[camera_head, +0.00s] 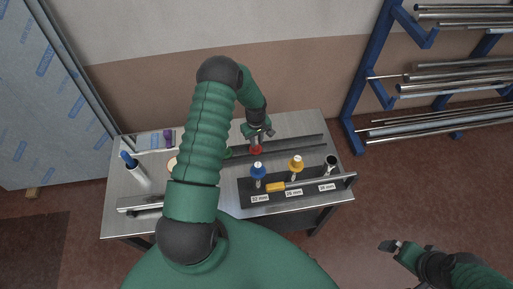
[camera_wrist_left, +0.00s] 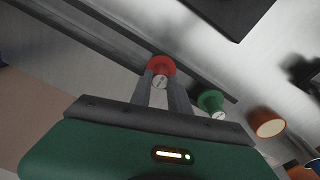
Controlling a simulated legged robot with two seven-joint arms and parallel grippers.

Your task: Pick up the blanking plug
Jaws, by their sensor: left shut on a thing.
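A small red plug (camera_head: 256,150) with a flared rim and a pale marked face is at the tips of my left gripper (camera_head: 258,137), over the back part of the metal bench. In the left wrist view the red plug (camera_wrist_left: 160,65) sits between the two fingers of my left gripper (camera_wrist_left: 160,88), which are shut on it. I cannot tell whether the plug touches the bench. A green plug (camera_wrist_left: 210,101) stands close beside it. My right gripper (camera_head: 392,247) is empty-looking at the lower right, away from the bench, and its opening is unclear.
A dark rack (camera_head: 241,189) marked 32, 25 and 20 mm holds a blue-topped piece (camera_head: 258,170) and a yellow-topped piece (camera_head: 295,163). An orange-rimmed cup-like piece (camera_wrist_left: 270,124) lies beyond the green plug. A blue pipe rack (camera_head: 353,100) stands right of the bench.

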